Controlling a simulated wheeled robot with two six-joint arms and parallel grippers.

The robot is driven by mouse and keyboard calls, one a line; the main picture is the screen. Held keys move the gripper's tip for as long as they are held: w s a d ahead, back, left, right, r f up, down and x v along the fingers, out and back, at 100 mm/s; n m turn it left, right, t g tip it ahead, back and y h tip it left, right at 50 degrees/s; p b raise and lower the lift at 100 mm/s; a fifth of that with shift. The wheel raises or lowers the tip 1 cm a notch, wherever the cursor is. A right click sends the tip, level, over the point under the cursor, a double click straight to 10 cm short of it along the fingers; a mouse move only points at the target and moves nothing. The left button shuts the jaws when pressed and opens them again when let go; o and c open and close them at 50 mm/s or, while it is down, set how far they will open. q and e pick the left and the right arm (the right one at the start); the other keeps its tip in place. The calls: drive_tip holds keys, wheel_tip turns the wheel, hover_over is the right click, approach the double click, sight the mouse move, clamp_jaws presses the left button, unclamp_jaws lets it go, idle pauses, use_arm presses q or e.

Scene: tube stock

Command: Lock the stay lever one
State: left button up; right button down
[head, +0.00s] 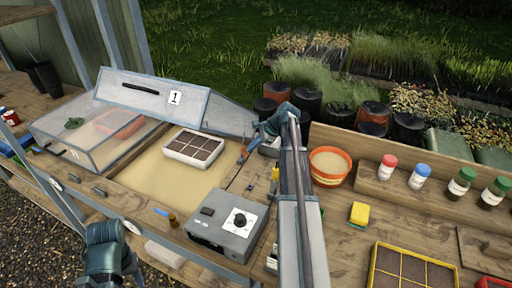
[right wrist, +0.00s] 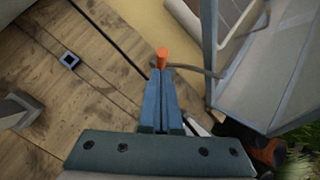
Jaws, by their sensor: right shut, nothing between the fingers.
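The lid marked 1 (head: 196,105) stands raised and tilted over the sand bed. The stay lever's orange-red tip (head: 242,152) shows by the bed's right edge; in the right wrist view the orange tip (right wrist: 162,58) is just beyond my fingertips, with a thin grey rod (right wrist: 190,69) beside it. My right gripper (head: 249,143) is shut and empty, its blue fingers (right wrist: 164,72) side by side close to the tip. I cannot tell whether they touch it. Part of my left arm (head: 105,258) shows at bottom left; its fingers cannot be made out.
A white seed tray (head: 194,148) sits on the sand. A closed clear frame (head: 95,130) is at left. A grey box with a dial (head: 226,224) stands in front.

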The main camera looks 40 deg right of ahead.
drive_tip(key=shift+s+a, duration=0.1)
drive_tip(key=shift+a, duration=0.05)
drive_tip(key=shift+a+f+h, duration=0.1)
drive_tip(key=shift+a+h, duration=0.05)
drive_tip(key=shift+h, duration=0.15)
drive_tip(key=shift+s+a, duration=0.15)
idle(0.3)
drive_tip(key=shift+s+a+f+n+t+h+b, duration=0.25)
drive_tip(key=shift+s+a+n+t+h+b, duration=0.15)
drive_tip(key=shift+h, duration=0.2)
drive_tip(key=shift+s+a+f+n+t+h+b, duration=0.15)
drive_tip(key=shift+a+f+n+t+h+b, duration=0.1)
drive_tip(key=shift+a+t+h, duration=0.25)
drive_tip(key=shift+a+h, duration=0.2)
drive_tip(key=shift+h, duration=0.2)
drive_tip(key=shift+d, duration=0.1)
drive_tip(key=shift+w+d+r, duration=0.1)
